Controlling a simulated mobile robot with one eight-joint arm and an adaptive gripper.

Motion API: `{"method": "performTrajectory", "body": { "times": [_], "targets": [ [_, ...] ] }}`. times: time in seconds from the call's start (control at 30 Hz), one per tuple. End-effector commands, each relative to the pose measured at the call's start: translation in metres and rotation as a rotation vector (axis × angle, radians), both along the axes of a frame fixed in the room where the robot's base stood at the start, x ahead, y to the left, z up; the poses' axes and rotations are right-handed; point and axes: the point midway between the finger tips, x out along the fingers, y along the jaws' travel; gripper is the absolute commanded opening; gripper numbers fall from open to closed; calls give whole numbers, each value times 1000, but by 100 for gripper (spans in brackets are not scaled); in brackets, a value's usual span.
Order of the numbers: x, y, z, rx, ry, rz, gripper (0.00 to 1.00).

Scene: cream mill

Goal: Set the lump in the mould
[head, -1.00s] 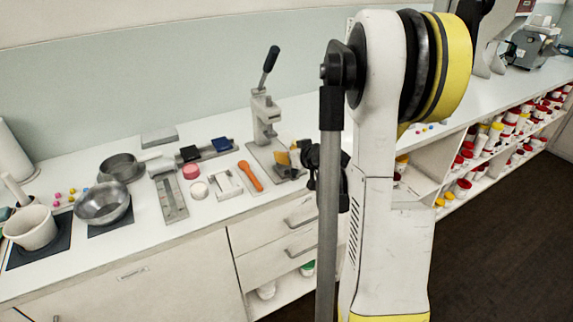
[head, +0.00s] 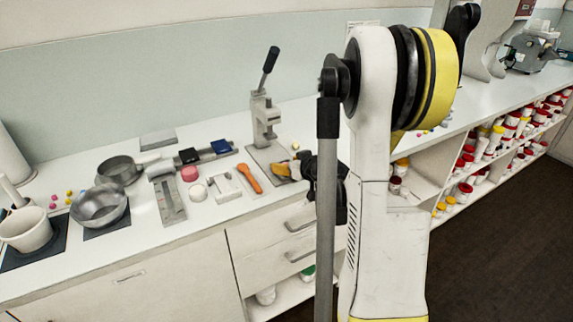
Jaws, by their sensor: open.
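A round pink piece (head: 190,173) and a round off-white piece (head: 198,192) lie on the white counter; I cannot tell which is the lump. A pale block with a gap in it (head: 225,187), possibly the mould, lies just right of the off-white piece. An orange tool (head: 250,177) lies beside that block. My gripper (head: 312,172) is dark and open at the counter's front edge, right of these things and apart from them. It is partly hidden behind my own arm, so its fingertips are hard to make out.
A hand press (head: 264,125) stands behind, with a yellowish thing (head: 284,169) near its base. Metal bowls (head: 99,207), a white mortar (head: 25,230), a grey scraper-like plate (head: 170,198) and dark blocks (head: 188,156) crowd the left. Shelves of jars (head: 480,160) are at right.

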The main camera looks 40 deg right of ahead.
Motion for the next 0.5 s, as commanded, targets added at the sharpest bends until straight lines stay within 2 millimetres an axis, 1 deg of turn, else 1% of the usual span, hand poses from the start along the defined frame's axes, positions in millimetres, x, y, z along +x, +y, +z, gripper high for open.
{"method": "performTrajectory", "body": {
  "times": [0.07, 0.17, 0.4, 0.5],
  "targets": [
    [-3, 0, 6, 0, 0, -1, 56],
    [-18, 3, 15, 2, 0, -3, 56],
    [-66, 15, 42, 0, 0, -4, 56],
    [-82, 19, 51, 1, 0, -3, 56]
  ]
}}
